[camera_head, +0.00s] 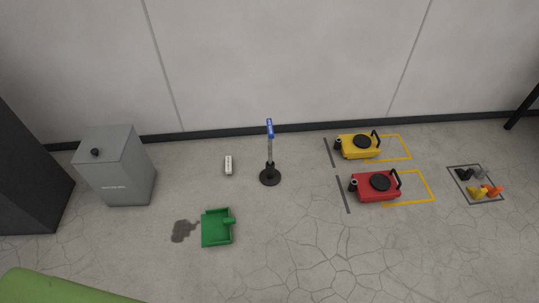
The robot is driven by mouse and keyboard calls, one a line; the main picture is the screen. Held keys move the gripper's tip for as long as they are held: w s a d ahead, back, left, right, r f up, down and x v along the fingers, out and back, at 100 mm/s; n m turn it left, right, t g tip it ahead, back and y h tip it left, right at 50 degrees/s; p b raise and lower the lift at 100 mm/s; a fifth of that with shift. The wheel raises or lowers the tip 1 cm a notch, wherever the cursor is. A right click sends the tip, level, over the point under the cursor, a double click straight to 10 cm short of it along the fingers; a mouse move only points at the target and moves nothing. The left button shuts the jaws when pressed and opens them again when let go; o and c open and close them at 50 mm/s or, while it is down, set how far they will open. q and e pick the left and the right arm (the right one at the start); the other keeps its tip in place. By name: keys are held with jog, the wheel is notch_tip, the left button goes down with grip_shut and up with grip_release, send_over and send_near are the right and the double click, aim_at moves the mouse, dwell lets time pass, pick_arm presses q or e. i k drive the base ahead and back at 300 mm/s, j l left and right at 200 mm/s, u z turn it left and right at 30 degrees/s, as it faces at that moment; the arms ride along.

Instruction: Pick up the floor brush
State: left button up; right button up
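An upright tool (270,147) with a blue top and a thin grey shaft stands in a round black base (270,178) on the floor near the wall. It may be the floor brush, but I cannot make out bristles. A green dustpan-like tray (216,230) lies on the floor to its lower left, beside a dark patch of dirt or liquid (184,231). A small white block (228,165) lies left of the upright tool; I cannot tell what it is. Neither of my grippers shows in the head view.
A grey lidded bin (126,174) stands at left beside a dark cabinet (27,165). Yellow (352,149) and red (371,191) machines stand at right by yellow floor markings. Small items (486,191) lie in a marked square. A green surface (50,290) fills the lower left corner.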

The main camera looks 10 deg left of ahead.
aim_at(228, 166)
jog(key=i+l+z, duration=0.1)
jog(key=i, duration=0.35)
jog(key=i+l+z, duration=0.1)
jog(key=i, duration=0.4)
jog(key=l, duration=0.1)
